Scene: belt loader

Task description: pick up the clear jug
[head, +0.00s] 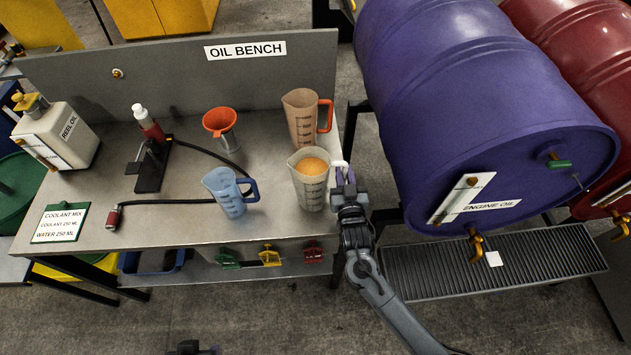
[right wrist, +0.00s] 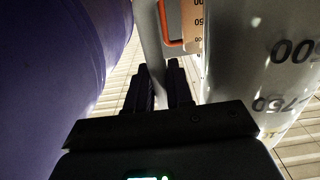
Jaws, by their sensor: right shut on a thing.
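The clear jug (head: 311,190) is a pale see-through measuring jug with dark marks and an orange-yellow round patch at its open top. It is upright at the right end of the oil bench (head: 265,212). My right gripper (head: 343,181) is at the right side of the jug, shut on its pale handle. In the right wrist view, the jug's marked wall (right wrist: 262,60) fills the right, and the pale handle bar (right wrist: 152,45) runs down between my right fingers (right wrist: 160,85). A small dark part at the bottom edge of the head view may be my left gripper (head: 190,348).
A tan jug with an orange handle (head: 301,115) stands close behind, a blue jug (head: 228,192) to the left. An orange funnel (head: 219,122), a hose pump (head: 150,160) and a white container (head: 58,135) are also there. The purple drum (head: 480,110) is close right.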

